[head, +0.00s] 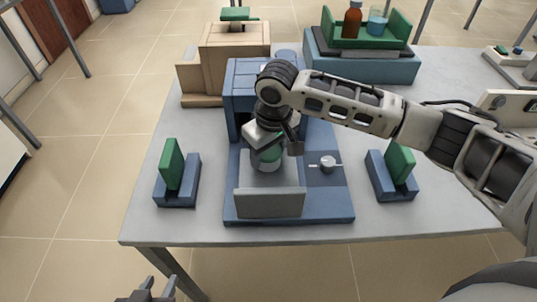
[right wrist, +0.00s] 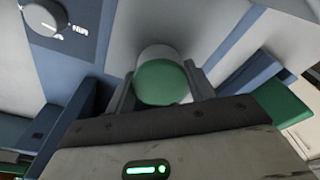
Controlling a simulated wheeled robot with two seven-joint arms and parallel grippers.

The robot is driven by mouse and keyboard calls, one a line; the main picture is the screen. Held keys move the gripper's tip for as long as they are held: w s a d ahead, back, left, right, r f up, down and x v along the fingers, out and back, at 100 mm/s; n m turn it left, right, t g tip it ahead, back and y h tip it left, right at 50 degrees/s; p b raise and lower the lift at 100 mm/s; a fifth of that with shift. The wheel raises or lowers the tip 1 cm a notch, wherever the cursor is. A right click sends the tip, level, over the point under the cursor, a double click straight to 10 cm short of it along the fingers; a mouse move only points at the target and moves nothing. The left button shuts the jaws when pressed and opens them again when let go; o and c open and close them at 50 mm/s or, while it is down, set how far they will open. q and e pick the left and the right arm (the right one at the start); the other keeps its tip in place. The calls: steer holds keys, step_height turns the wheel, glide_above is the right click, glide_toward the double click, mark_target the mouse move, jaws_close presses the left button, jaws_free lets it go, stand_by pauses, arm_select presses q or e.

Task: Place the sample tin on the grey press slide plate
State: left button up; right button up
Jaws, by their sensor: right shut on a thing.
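The sample tin (head: 266,163), pale with a green lid, is held upright or nearly so in my right gripper (head: 266,150). In the right wrist view its green lid (right wrist: 161,84) shows between the two fingers (right wrist: 160,88), one on each side. The tin is over the rear part of the grey press slide plate (head: 270,203), in front of the blue press body. I cannot tell whether its base touches the plate. My left gripper (head: 158,287) is at the bottom edge, away from the table, fingers apart and empty.
The blue press (head: 242,85) stands behind the plate, with a knob (head: 327,163) to the right. Blue holders with green blocks flank it, left (head: 177,190) and right (head: 390,185). Wooden-coloured blocks (head: 234,45) and a blue stand with a brown bottle (head: 352,20) are behind.

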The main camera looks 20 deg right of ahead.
mark_target(273, 154)
steer(key=shift+f, duration=0.8)
steer(key=shift+f, duration=0.15)
steer(key=o, duration=1)
steer(key=shift+o, duration=0.2)
steer(key=r, duration=0.4)
steer(key=s+r, duration=0.1)
steer(key=r, duration=0.7)
steer(key=shift+s+d+r, duration=0.15)
steer(key=shift+s+d, duration=0.05)
steer(key=shift+d, duration=0.1)
